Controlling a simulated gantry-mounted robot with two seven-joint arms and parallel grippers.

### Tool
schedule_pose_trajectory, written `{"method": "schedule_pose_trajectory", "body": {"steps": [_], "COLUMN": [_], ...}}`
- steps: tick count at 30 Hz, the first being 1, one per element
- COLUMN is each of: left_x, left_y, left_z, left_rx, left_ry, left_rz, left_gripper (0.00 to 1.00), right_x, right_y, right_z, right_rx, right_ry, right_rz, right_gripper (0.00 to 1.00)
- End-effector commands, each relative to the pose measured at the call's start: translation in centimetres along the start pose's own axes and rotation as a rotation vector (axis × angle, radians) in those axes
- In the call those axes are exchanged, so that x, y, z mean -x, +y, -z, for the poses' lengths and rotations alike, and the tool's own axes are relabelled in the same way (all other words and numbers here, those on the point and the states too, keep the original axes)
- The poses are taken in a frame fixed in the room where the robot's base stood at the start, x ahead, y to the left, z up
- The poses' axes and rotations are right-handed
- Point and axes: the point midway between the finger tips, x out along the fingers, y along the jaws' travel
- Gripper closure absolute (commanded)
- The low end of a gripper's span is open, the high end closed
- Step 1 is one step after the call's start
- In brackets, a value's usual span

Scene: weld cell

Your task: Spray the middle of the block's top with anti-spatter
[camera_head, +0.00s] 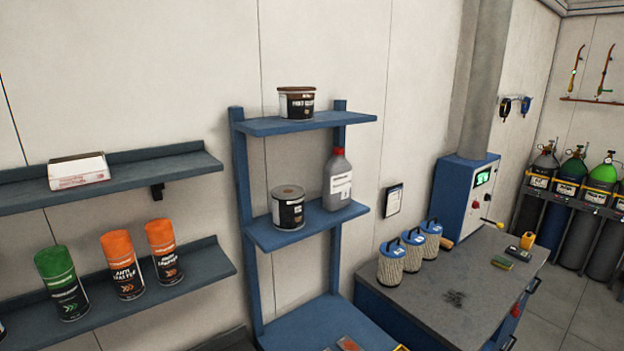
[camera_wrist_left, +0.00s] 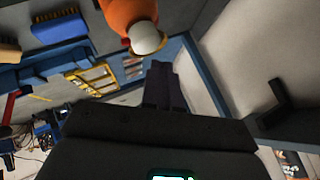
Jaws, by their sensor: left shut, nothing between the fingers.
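In the head view, an orange can marked anti-spatter (camera_head: 122,266) stands upright on the lower wall shelf. A second orange can (camera_head: 163,251) stands just to its right, and a green can (camera_head: 61,284) to its left. In the left wrist view, the dark fingers of my left gripper (camera_wrist_left: 161,72) are shut and empty. I cannot tell which orange can this is. My right gripper and the block are not in view.
The lower shelf (camera_head: 208,262) sits below another shelf (camera_head: 123,177) holding a white box (camera_head: 78,171). A blue rack (camera_head: 245,210) with tins and a grey bottle (camera_head: 337,181) stands to the right. A workbench (camera_head: 440,300) carries several filter cartridges.

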Motion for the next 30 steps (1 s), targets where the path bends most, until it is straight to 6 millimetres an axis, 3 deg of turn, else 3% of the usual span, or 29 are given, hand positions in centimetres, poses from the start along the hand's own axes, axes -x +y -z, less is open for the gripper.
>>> {"method": "schedule_pose_trajectory", "body": {"steps": [30], "left_x": [-0.65], "left_y": [0.49], "left_z": [-0.48], "left_rx": [0.000], "left_ry": [0.000], "left_rz": [0.000], "left_gripper": [1.00], "right_x": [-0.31], "right_y": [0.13], "right_z": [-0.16], "right_rx": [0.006], "right_ry": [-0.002], "right_rz": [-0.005], "right_gripper": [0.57]}}
